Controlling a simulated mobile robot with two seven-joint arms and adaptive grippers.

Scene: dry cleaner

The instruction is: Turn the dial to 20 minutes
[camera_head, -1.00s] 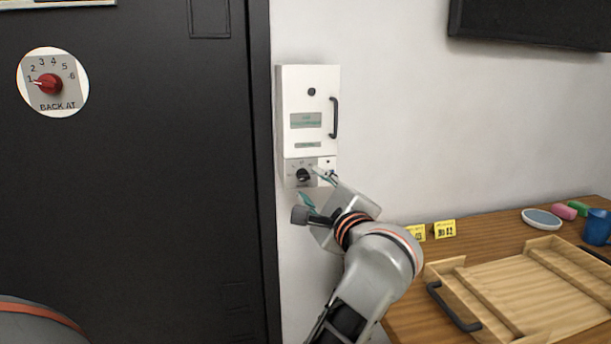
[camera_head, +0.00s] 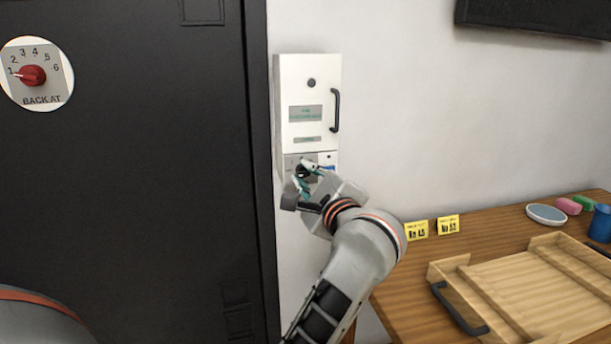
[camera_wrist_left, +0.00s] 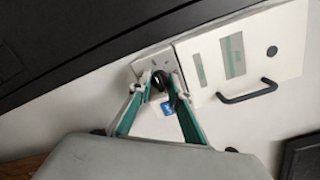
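The dial is a small black knob (camera_head: 302,172) on the grey panel at the lower left of a white wall box (camera_head: 322,112). My left gripper (camera_head: 304,176) is at this knob in the head view and partly covers it. In the left wrist view the dark knob (camera_wrist_left: 160,79) sits between the tips of the teal-lined fingers (camera_wrist_left: 160,84). The fingers stand apart, one on each side of it; whether they touch it I cannot tell. The scale and the knob's setting cannot be read. My right gripper is not in view.
A red knob (camera_head: 33,76) on a round "BACK AT" plate is on the black door (camera_head: 150,180) at left. The box has a black handle (camera_head: 335,110). At right, a wooden table (camera_head: 395,290) holds a wooden tray (camera_head: 475,322), yellow tags (camera_head: 448,225) and a blue cup (camera_head: 600,223).

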